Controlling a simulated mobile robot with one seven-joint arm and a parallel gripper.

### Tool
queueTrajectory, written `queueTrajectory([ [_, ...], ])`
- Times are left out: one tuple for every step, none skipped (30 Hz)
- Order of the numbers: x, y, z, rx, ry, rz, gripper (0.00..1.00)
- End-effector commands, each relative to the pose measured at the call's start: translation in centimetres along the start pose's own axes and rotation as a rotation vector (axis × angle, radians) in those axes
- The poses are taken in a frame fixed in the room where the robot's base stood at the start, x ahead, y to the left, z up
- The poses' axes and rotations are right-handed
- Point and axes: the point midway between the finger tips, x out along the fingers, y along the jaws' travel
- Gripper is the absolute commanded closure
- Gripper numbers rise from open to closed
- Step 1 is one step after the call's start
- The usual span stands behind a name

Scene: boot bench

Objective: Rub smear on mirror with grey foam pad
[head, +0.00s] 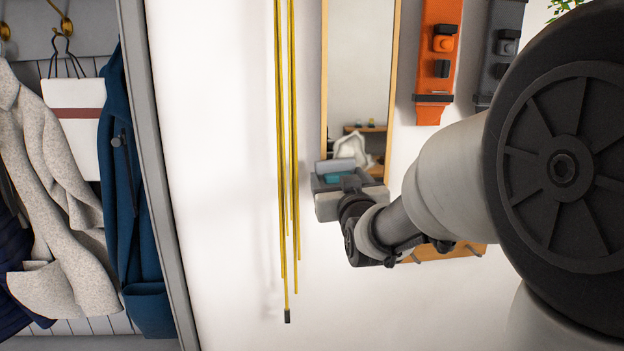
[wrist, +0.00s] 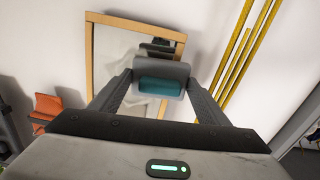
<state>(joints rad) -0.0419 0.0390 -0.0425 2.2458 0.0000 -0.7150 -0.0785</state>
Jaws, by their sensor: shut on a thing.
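My gripper (wrist: 160,82) is shut on the grey foam pad (wrist: 168,68), which has a teal part facing the wrist camera. In the head view the pad (head: 335,164) is at the lower left of the wood-framed mirror (head: 360,65), in front of its bottom end. The mirror (wrist: 112,65) is behind the pad in the wrist view, with a dark reflection above the pad. I cannot tell for sure whether the pad touches the glass. A whitish patch (head: 351,147) shows low on the mirror; I cannot tell whether it is the smear or a reflection.
Yellow rods (head: 287,140) hang on the wall just left of the mirror. An orange holder (head: 437,65) and a dark grey one (head: 500,55) are to its right. Coats (head: 50,170) hang at far left. A wooden peg rail (head: 450,252) is partly hidden behind my arm.

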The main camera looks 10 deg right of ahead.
Motion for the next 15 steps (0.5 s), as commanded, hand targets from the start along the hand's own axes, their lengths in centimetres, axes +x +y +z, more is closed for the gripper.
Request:
queueTrajectory([
  [-0.01, 0.00, -0.03, 0.000, 0.001, 0.000, 0.48],
  [-0.01, 0.00, -0.03, 0.000, 0.001, 0.000, 0.48],
  [0.00, 0.00, -0.02, 0.000, 0.001, 0.000, 0.48],
  [0.02, 0.00, -0.02, 0.000, 0.001, 0.000, 0.48],
  [0.05, 0.00, -0.01, 0.000, 0.001, 0.000, 0.48],
  [0.12, 0.00, -0.01, 0.000, 0.001, 0.000, 0.48],
  [0.17, 0.00, -0.01, 0.000, 0.001, 0.000, 0.48],
  [0.24, 0.00, -0.01, 0.000, 0.001, 0.000, 0.48],
  [0.32, 0.00, -0.01, 0.000, 0.001, 0.000, 0.48],
  [0.38, 0.00, -0.02, 0.000, 0.001, 0.000, 0.48],
  [0.44, 0.00, -0.01, 0.000, 0.001, 0.000, 0.48],
  [0.52, 0.00, 0.00, 0.000, 0.001, 0.000, 0.48],
  [0.58, 0.00, 0.00, 0.000, 0.001, 0.000, 0.48],
  [0.64, 0.00, 0.02, 0.000, 0.001, 0.000, 0.48],
  [0.72, 0.00, 0.02, 0.000, 0.001, 0.000, 0.48],
])
